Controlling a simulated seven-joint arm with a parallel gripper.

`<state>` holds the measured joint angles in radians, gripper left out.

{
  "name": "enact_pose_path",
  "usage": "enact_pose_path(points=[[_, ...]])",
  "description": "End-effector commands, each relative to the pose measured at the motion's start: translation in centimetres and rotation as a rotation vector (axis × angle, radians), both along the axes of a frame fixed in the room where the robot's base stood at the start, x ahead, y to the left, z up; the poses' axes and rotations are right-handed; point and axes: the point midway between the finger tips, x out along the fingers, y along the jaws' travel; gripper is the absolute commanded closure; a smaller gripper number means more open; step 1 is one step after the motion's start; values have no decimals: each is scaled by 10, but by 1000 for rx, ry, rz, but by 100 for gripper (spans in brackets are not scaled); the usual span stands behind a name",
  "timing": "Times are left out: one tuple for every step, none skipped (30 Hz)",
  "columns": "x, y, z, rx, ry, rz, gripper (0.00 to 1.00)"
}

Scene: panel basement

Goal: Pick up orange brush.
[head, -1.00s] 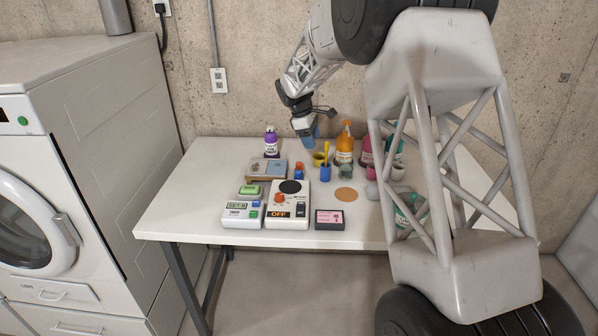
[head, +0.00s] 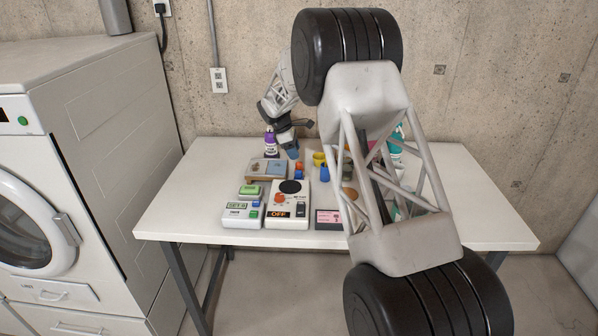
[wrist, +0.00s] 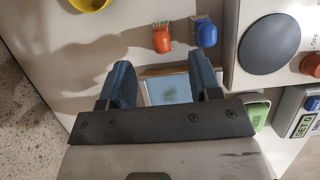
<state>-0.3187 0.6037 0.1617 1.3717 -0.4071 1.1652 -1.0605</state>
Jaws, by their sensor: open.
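The orange brush (wrist: 162,38) lies on the white table in the wrist view, bristles showing at its side. A blue brush (wrist: 205,32) lies close to its right. In the head view the orange brush (head: 299,165) is a small spot behind the dial device. My gripper (wrist: 160,60) is open with nothing held; its two blue fingers point towards the brushes. The orange brush lies just beyond the fingertips, roughly in line with the gap. In the head view my gripper (head: 291,152) is above the back of the table, near the purple bottle.
A white dial device (head: 285,213) stands nearer the front. A yellow cup (wrist: 90,2) and a blue cup (head: 325,174) stand close by. A purple bottle (head: 270,143) stands behind. My arm hides the table's right part.

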Motion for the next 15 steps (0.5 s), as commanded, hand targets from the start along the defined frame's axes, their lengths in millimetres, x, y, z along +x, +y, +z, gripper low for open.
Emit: enact_pose_path(points=[[0,0,0,0,0,0,43],[0,-1,-1,0,0,0,43],[0,-1,-2,0,0,0,43],[0,-2,-4,0,0,0,43],[0,-2,-5,0,1,0,43],[0,-4,-8,0,1,0,43],[0,-5,-10,0,1,-1,43],[0,-6,-13,0,1,-1,43],[0,-7,-16,0,1,-1,43],[0,-8,-18,0,1,-1,43],[0,-8,-20,0,1,-1,43],[0,-9,-22,0,1,-1,43],[0,-10,-23,0,0,-1,43],[0,-10,-23,1,0,-1,43],[0,-10,-24,1,0,-1,43]])
